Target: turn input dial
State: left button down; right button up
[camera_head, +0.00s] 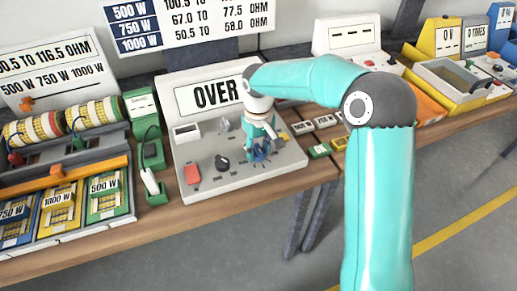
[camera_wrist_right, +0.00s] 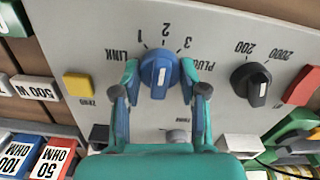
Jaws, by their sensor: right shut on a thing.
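The blue input dial (camera_wrist_right: 160,75) sits on the sloped grey meter panel (camera_head: 235,185), with LINK, 1, 2, 3 and PLUG marked around it. Its white pointer line runs nearly straight up and down in the right wrist view. My right gripper (camera_wrist_right: 159,82) is shut on the dial, with one finger on each side. In the head view the right gripper (camera_head: 262,151) reaches down to the panel's right part and hides most of the dial. The meter's display (camera_head: 209,95) reads OVER. My left gripper is not in view.
A black dial (camera_wrist_right: 250,84) marked 200 and 2000, a red button (camera_wrist_right: 304,87) and a yellow ZERO button (camera_wrist_right: 77,85) share the panel. A green holder with a white probe (camera_head: 152,184) stands left of the meter, and small labelled blocks (camera_head: 325,121) lie to its right.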

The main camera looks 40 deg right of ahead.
aim_at(258, 148)
jog(key=o, duration=1.1)
jog(key=shift+o, duration=0.2)
jog(key=shift+r, duration=0.1)
notch_tip(258, 148, up, 12)
